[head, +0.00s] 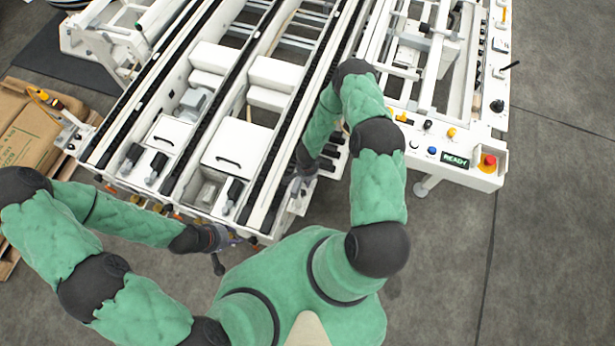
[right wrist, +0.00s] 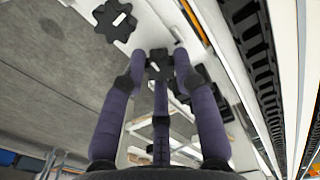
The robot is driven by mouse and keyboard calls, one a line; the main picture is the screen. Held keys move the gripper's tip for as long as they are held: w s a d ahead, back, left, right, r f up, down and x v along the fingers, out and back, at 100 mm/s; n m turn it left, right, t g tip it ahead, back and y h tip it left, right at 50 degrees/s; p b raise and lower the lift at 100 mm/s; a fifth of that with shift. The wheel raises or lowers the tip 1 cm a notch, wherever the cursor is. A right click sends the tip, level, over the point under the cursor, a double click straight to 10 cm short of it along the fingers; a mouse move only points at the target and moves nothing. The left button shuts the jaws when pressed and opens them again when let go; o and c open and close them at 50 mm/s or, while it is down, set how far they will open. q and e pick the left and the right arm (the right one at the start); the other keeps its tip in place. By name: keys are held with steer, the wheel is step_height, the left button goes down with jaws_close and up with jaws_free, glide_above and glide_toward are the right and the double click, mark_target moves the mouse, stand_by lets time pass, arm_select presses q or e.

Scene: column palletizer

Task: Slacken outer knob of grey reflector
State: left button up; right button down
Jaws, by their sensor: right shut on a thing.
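In the right wrist view, my right gripper (right wrist: 158,70) has its purple fingers closed around a dark lobed knob (right wrist: 160,62). A second black star-shaped knob (right wrist: 115,20) with a white bar mark sits on a white plate to the upper left, apart from the fingers. In the head view, my right gripper (head: 299,187) is small and partly hidden beside the machine's near edge. My left gripper (head: 222,239) is low in front of the machine; its finger opening is unclear. I cannot make out the grey reflector itself.
The white conveyor machine (head: 236,147) fills the middle. A control panel (head: 455,160) with a READY display and a red stop button (head: 488,161) is at its right. Cardboard (head: 28,130) lies on a pallet at the left. The floor at the right is clear.

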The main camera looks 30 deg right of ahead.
steer(key=shift+n, duration=0.4)
steer(key=c, duration=0.9)
jaws_free()
steer(key=shift+c, duration=0.2)
step_height(320, 180, up, 12)
